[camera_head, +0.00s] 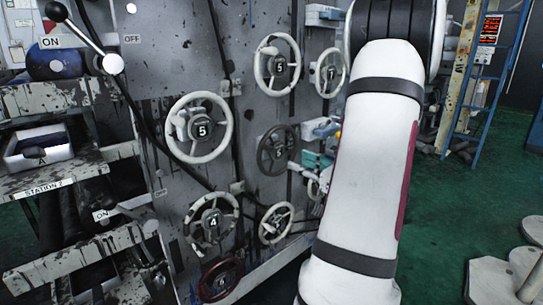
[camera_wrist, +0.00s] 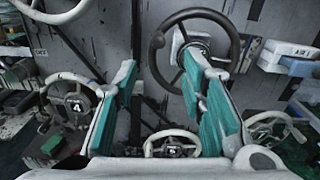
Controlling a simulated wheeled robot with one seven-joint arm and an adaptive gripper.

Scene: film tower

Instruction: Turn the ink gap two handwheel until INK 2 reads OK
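Several handwheels sit on the grey wall panel; no label that I can read says ink gap two. A small white wheel (camera_head: 275,237) low on the panel probably also shows in the wrist view (camera_wrist: 172,133), between my fingers. A dark wheel (camera_head: 262,158) is above it; a similar dark wheel fills the upper wrist view (camera_wrist: 236,45). White wheel 4 (camera_head: 235,210) is at lower left (camera_wrist: 46,97). My gripper (camera_wrist: 160,68) is open, its two teal-padded fingers apart with nothing between the pads. In the head view my arm hides most of it. No INK 2 readout is legible.
More white wheels, including 5 (camera_head: 228,130), are higher on the panel. A dark red wheel (camera_head: 238,270) is below. A red-lit display (camera_head: 489,27) and a blue ladder (camera_head: 497,90) stand right.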

